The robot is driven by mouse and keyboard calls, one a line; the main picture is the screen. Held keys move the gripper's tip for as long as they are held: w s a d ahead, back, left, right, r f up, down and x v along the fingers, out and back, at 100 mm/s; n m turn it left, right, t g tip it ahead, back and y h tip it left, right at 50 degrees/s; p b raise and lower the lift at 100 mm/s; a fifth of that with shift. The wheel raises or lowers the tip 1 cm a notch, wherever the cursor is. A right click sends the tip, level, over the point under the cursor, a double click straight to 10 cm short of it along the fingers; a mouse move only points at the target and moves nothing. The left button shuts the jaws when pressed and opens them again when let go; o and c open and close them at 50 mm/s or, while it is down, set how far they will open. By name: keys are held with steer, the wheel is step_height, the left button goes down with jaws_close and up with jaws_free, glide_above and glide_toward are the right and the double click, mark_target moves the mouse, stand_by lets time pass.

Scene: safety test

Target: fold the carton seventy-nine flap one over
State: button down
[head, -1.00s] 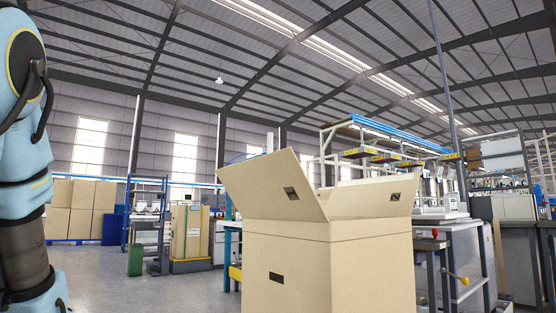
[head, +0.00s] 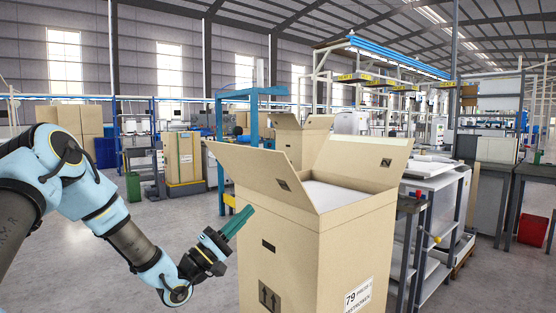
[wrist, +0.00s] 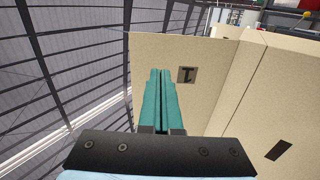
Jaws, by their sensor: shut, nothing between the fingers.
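The tall brown carton (head: 300,255) stands in the middle of the head view, with a label reading 79 on its right face. Its top is open. The near-left flap (head: 250,172) leans outward to the left, and another flap (head: 368,160) stands up at the back right. Pale white contents (head: 332,195) show inside. My gripper (head: 239,219) has green fingers, shut and empty, left of the carton and just below the left flap. In the wrist view the fingers (wrist: 162,82) point at a carton flap (wrist: 205,65); whether they touch it I cannot tell.
A second open carton (head: 300,138) stands behind. A metal workbench (head: 435,185) is close on the right. A blue frame (head: 222,145) and a green bin (head: 133,187) stand at the back left. The floor at left is clear.

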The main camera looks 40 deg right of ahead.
steer(key=p, duration=0.5)
glide_toward(287, 169)
steer(key=x, duration=0.6)
steer(key=shift+s+a+r, duration=0.1)
steer(key=shift+s+a, duration=0.05)
steer(key=shift+s, duration=0.05)
steer(key=shift+d+r, duration=0.15)
steer(key=shift+d, duration=0.3)
